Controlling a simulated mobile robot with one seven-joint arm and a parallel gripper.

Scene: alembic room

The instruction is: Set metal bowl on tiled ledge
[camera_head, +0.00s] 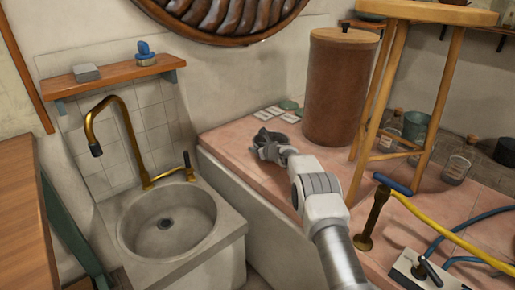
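The tiled ledge (235,137) has pinkish tiles and runs from beside the sink to the right edge of the view. My arm reaches over it from the lower right. My gripper (264,146) is a dark grey shape above or on the left part of the ledge. It is too small to tell whether its fingers are open or shut, or whether it holds anything. I cannot make out a metal bowl in this view.
A brown lidded cylinder (338,88) and a wooden stool (395,85) stand on the ledge, with several glass jars (456,168) to the right. A yellow hose (425,220) lies at front right. A stone sink (168,222) with a brass tap (118,110) is left.

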